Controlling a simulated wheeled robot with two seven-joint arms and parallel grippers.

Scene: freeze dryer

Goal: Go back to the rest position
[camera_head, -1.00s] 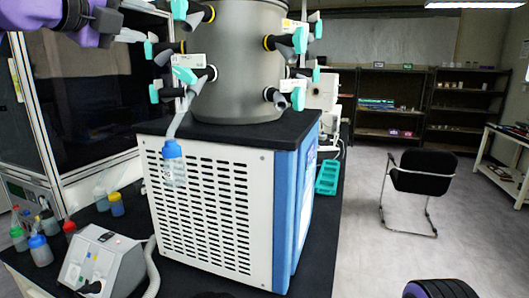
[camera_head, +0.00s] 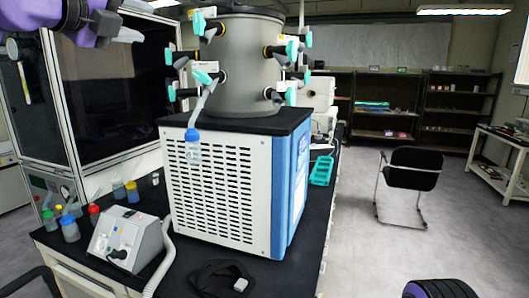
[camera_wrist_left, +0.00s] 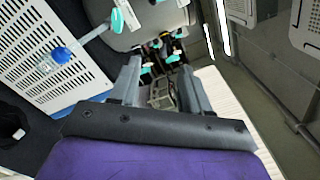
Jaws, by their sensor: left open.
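My left gripper (camera_wrist_left: 160,70) is open and empty in the left wrist view, its two grey fingers apart. In the head view, purple and grey parts of my left arm show at the top left corner. The freeze dryer (camera_head: 225,190) is a white vented box with a blue side on a black bench. A grey metal chamber (camera_head: 245,75) with several teal-handled valves stands on it. A blue-capped flask (camera_head: 193,150) hangs from a port on its left side and also shows in the left wrist view (camera_wrist_left: 60,55). My left gripper is clear of the flask. My right gripper is not seen.
A grey pump-like device (camera_head: 125,240) with a hose and several small bottles (camera_head: 70,228) stand at the bench's left. A black strap-like item (camera_head: 220,277) lies in front. A black chair (camera_head: 410,175) stands on open floor at right.

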